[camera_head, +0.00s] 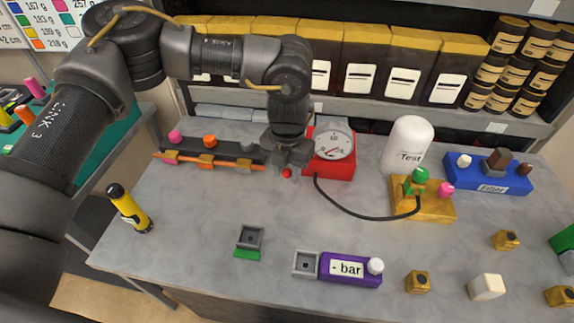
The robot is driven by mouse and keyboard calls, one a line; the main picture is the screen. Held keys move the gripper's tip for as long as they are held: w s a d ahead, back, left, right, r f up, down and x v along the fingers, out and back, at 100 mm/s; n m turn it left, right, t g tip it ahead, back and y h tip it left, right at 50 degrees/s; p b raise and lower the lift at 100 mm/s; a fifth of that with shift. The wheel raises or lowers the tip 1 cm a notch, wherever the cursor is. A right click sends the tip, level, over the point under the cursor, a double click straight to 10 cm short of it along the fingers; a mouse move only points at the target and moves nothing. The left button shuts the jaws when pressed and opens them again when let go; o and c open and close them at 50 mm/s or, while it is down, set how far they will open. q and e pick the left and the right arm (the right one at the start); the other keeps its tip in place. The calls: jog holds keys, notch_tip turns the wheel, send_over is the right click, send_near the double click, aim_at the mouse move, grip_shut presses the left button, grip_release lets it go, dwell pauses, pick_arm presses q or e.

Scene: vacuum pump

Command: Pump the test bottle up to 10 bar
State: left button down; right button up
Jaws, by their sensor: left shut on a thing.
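The test bottle (408,143) is white, labelled "Test", and stands upright behind a yellow block (432,207) with a green knob (420,175) and a pink knob (446,190). A black hose (355,213) runs from the yellow block to a red gauge unit (345,170) with a round white dial (333,145). The dial reading is too small to tell. My left gripper (287,165) points down just left of the gauge unit, shut on a small red knob (286,173). The gripper hides most of what lies around the knob. My right gripper is not in view.
A purple "- bar" block (350,269) with a white knob lies at the front. A blue "Filter" block (490,175) stands at the right. A yellow-black flashlight-like item (130,208) stands at the left. An orange-and-grey rail (207,162) lies left of the gripper.

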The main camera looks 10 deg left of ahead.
pick_arm(q)
jog(key=shift+s+d+f, duration=0.1)
jog(key=shift+s+f, duration=0.2)
jog(key=shift+f, duration=0.2)
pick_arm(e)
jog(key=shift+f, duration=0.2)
pick_arm(q)
jog(key=c, duration=1)
grip_release()
jog(key=shift+s+r, duration=0.1)
jog(key=shift+r, duration=0.2)
jog(key=shift+w+r, duration=0.2)
jog(key=shift+r, duration=0.15)
notch_tip(320, 180, up, 10)
jog(key=b, duration=0.1)
jog(key=shift+s+d, duration=0.2)
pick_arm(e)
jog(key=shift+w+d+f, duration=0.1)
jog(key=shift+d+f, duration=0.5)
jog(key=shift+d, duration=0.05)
